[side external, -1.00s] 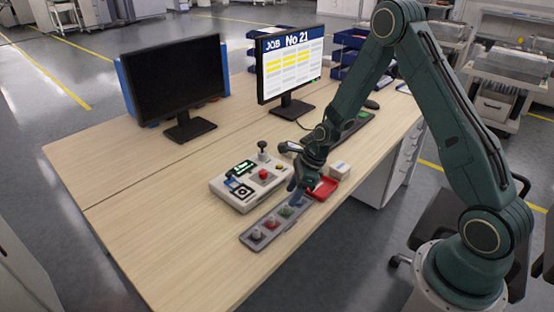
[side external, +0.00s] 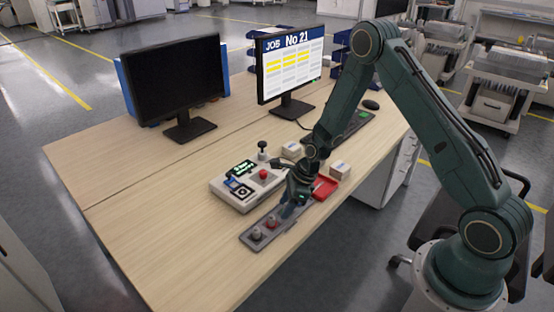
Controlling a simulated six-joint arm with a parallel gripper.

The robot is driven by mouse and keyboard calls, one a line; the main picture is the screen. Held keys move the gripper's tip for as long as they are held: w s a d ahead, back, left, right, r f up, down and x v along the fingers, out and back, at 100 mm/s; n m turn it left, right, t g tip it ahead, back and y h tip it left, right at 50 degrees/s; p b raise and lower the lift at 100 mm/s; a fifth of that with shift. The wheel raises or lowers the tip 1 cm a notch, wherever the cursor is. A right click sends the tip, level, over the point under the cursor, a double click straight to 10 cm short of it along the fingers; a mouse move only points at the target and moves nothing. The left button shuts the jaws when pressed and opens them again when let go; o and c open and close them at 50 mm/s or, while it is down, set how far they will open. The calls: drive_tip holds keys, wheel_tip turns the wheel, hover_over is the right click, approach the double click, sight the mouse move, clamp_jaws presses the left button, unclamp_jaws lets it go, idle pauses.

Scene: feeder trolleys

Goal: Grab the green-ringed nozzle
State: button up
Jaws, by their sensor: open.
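The grey nozzle holder (side external: 247,241) lies on the wooden desk as a slanting strip. A grey nozzle (side external: 256,234) sits at its near-left end, with a red-ringed nozzle (side external: 271,223) beside it. My gripper (side external: 287,210) is open and low over the middle of the holder, pointing down. The green-ringed nozzle is hidden behind my gripper, and the far end of the holder is mostly covered too. I cannot tell whether the fingers are around the nozzle or above it.
A control box (side external: 233,200) with a red button and joystick stands just left of the holder. A red tray (side external: 325,187) and small white boxes (side external: 340,168) (side external: 292,150) are close behind my gripper. Two monitors (side external: 176,80) (side external: 290,65) stand further back. The desk's left part is clear.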

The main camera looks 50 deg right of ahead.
drive_tip(key=c, duration=0.8)
drive_tip(key=shift+r, duration=0.15)
drive_tip(key=shift+c, duration=0.2)
wheel_tip(320, 180, up, 20)
idle(0.5)
idle(0.4)
